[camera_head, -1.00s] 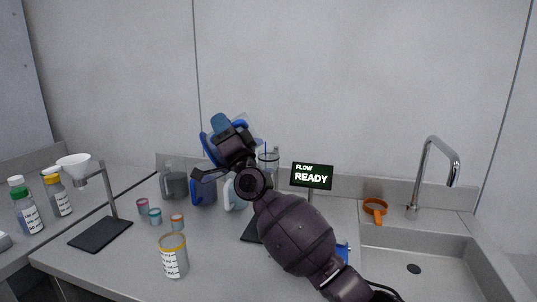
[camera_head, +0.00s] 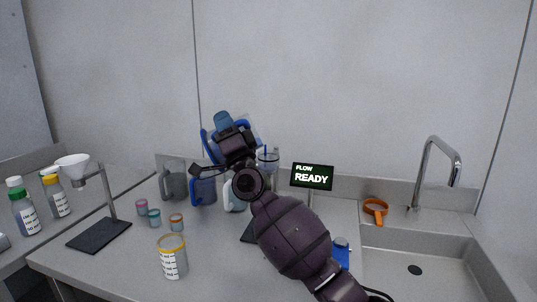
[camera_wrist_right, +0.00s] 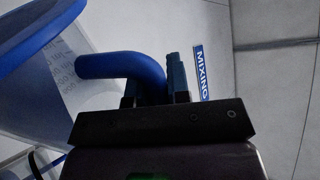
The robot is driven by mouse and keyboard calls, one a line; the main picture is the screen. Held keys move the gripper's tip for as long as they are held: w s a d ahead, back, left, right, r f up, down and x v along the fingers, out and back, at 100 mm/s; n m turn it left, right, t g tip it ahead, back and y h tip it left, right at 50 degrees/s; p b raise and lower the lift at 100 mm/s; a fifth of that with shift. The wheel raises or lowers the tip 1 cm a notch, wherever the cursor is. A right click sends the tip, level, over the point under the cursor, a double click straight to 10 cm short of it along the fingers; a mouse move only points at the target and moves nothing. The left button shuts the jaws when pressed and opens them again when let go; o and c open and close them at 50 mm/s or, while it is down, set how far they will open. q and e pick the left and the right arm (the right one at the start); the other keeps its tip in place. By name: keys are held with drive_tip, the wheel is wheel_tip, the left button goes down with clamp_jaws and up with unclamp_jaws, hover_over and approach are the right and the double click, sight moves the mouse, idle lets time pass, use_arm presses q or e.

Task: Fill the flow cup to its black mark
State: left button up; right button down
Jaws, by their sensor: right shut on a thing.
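My right gripper (camera_head: 226,130) is shut on the blue handle (camera_wrist_right: 120,66) of a clear jug with a blue rim (camera_wrist_right: 40,35) and a printed label. The jug (camera_head: 207,147) is held above the counter, partly hidden behind the gripper. A clear cup (camera_head: 268,161), which seems to be the flow cup, stands just right of the gripper, partly behind my arm. A thin blue upright line shows at its top; I cannot tell what it is. Its black mark and fill level cannot be made out. A display (camera_head: 312,177) beside it reads FLOW READY. My left gripper is out of view.
A grey jug (camera_head: 173,181) and a blue jug (camera_head: 203,190) stand at the back. Small pots (camera_head: 154,217) and a yellow-rimmed container (camera_head: 172,258) stand in front. A funnel stand (camera_head: 109,195) is left; a sink (camera_head: 440,262) and orange cup (camera_head: 375,208) are right.

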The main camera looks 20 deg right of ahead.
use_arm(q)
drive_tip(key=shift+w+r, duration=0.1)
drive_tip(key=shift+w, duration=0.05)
use_arm(e)
drive_tip(key=shift+r, duration=0.1)
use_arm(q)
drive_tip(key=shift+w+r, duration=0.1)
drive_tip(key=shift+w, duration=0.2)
use_arm(e)
drive_tip(key=shift+r, duration=0.1)
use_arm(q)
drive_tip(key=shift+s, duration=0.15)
use_arm(e)
drive_tip(key=shift+d+r+m+t+h, duration=0.15)
drive_tip(key=shift+d+m+t+h, duration=0.2)
drive_tip(key=shift+m+h, duration=0.4)
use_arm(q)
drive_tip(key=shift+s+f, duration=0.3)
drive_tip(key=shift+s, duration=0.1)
use_arm(e)
drive_tip(key=shift+a, duration=0.1)
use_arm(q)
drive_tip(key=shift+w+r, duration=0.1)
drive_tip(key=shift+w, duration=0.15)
use_arm(e)
drive_tip(key=shift+d+r+m+t+h, duration=0.25)
drive_tip(key=shift+m+h, duration=0.3)
drive_tip(key=shift+m, duration=0.1)
